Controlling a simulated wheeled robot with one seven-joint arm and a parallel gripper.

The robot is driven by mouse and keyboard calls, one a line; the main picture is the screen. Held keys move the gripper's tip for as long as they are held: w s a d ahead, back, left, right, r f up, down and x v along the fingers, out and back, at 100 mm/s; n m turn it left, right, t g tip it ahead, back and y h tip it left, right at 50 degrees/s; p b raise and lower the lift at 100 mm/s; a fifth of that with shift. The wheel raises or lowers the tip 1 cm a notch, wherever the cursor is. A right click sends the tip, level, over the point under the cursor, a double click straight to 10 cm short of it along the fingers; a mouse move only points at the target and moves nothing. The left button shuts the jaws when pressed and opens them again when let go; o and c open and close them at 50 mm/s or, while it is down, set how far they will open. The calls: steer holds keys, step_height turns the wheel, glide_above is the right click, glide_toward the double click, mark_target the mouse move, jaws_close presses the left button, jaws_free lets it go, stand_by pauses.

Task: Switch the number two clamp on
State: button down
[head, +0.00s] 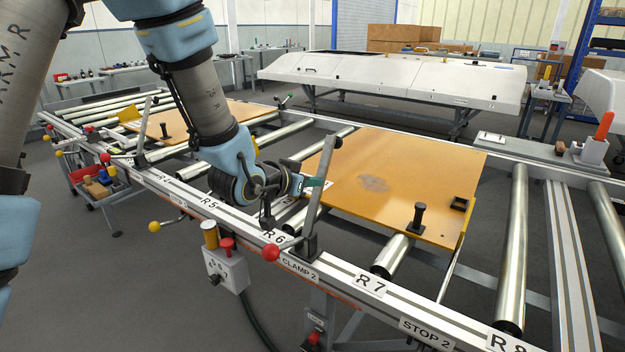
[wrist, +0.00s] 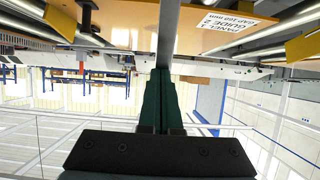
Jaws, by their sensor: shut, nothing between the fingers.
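The number two clamp stands on the front rail above a CLAMP 2 label (head: 300,268). Its long grey bar (head: 319,185) points up, leaning slightly right, beside the orange panel (head: 385,180). Its red ball handle (head: 270,252) sticks out low at the front left. My gripper (head: 316,183) is at the upper part of the bar, with its green fingers (wrist: 161,85) shut and empty. In the wrist view the grey bar (wrist: 168,35) runs right beyond the fingertips; I cannot tell whether they touch it. The red ball is not seen in the wrist view.
A control box (head: 226,268) with yellow and red buttons hangs on the front rail left of the clamp. A black post (head: 417,218) stands on the panel. Another clamp bar (head: 145,118) stands upright farther left. Metal rollers (head: 513,250) lie to the right.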

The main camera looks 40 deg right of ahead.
mark_target(322, 173)
stand_by(0.3)
steer(key=shift+w+d+r+y+p, duration=0.2)
steer(key=shift+d+y+p, duration=0.35)
steer(key=shift+p, duration=0.4)
steer(key=shift+d+f+y+p, duration=0.1)
steer(key=shift+d+y+p, duration=0.15)
steer(key=shift+d+p, duration=0.2)
steer(key=d+y+p, duration=0.1)
steer(key=d+f+y+p, duration=0.1)
steer(key=w+d+g+p, duration=0.1)
steer(key=shift+d+f+y, duration=0.15)
steer(key=shift+f+y, duration=0.25)
steer(key=w+d+f+g+y, duration=0.1)
steer(key=d+f+y, duration=0.4)
steer(key=f, duration=0.4)
steer(key=shift+w+d+f+g+y, duration=0.2)
steer(key=shift+d+g+y, duration=0.2)
steer(key=shift+d, duration=0.05)
